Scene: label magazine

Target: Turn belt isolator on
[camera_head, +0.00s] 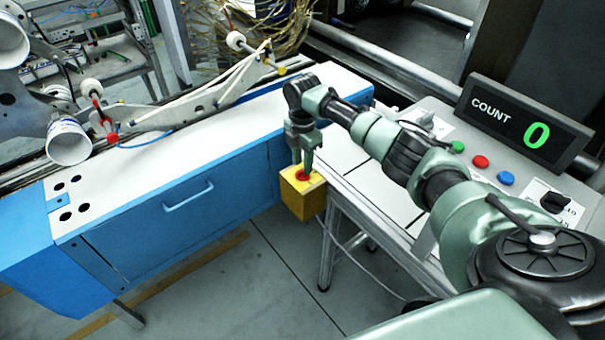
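A black rotary switch knob (554,203) sits on a white label plate on the grey control panel at the right. Its lettering is too small to read surely, so I cannot tell whether it is the belt isolator or how it is set. My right gripper (303,168) points down at a yellow box (302,201) with a red button (302,175) on top. Its two fingers are apart, one at each side of the red button; I cannot tell whether they touch it. My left gripper is not in view.
The grey panel also carries green (457,147), red (480,161) and blue (506,178) buttons and a COUNT display (522,122) reading 0. My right arm crosses over the panel's left part. A blue cabinet (180,205) with a white top stands at the left.

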